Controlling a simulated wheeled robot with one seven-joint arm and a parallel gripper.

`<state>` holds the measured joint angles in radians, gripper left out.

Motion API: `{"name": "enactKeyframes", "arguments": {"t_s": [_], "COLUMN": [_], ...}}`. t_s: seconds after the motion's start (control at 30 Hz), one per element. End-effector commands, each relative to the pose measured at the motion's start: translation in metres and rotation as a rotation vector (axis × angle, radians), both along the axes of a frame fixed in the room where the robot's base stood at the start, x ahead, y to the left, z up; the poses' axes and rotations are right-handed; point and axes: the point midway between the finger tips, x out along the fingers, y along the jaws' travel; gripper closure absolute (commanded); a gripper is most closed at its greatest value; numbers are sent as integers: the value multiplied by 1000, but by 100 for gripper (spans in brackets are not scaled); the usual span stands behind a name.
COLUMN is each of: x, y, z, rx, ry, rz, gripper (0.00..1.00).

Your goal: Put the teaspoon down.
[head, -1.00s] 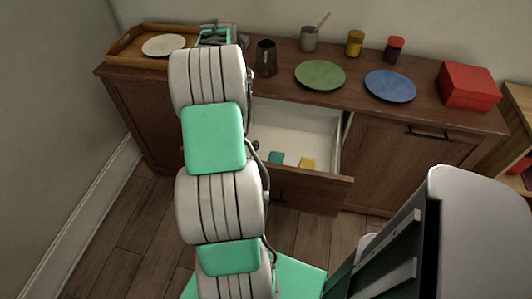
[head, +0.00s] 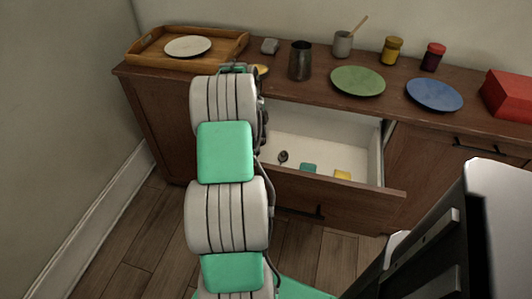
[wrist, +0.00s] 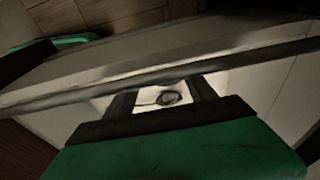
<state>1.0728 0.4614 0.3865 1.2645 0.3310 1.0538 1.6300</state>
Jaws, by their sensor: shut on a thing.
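The teaspoon (head: 283,156) shows in the head view as a small dark bowl with a short bit of handle, over the white floor of the open drawer (head: 350,190). In the wrist view its rounded bowl (wrist: 170,98) shows between the fingers of my gripper (wrist: 163,95), which is shut on it. The gripper itself is hidden behind my arm in the head view. A drawer wall's edge crosses the wrist view just beyond the fingers. I cannot tell whether the teaspoon touches the drawer floor.
A teal block (head: 308,168) and a yellow block (head: 342,175) lie in the drawer. On the cabinet top stand a wooden tray (head: 140,50), a dark metal mug (head: 301,62), a grey cup (head: 343,44), a green plate (head: 358,81), a blue plate (head: 434,95), jars and a red box (head: 510,96).

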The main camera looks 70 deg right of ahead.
Motion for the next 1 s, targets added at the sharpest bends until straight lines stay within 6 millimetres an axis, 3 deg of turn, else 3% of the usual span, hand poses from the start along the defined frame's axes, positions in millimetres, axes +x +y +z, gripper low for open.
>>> {"name": "enactKeyframes", "arguments": {"t_s": [0.2, 0.57, 0.6, 0.83, 1.0], "x": [1, 2, 2, 2, 2], "y": [1, 2, 2, 2, 2], "z": [-42, -47, -45, -45, -45], "rx": [2, 2, 1, 1, 1], "ry": [1, 0, 0, 0, 0], "rz": [2, 5, 5, 5, 5], "gripper": [80, 80, 32, 14, 14]}}
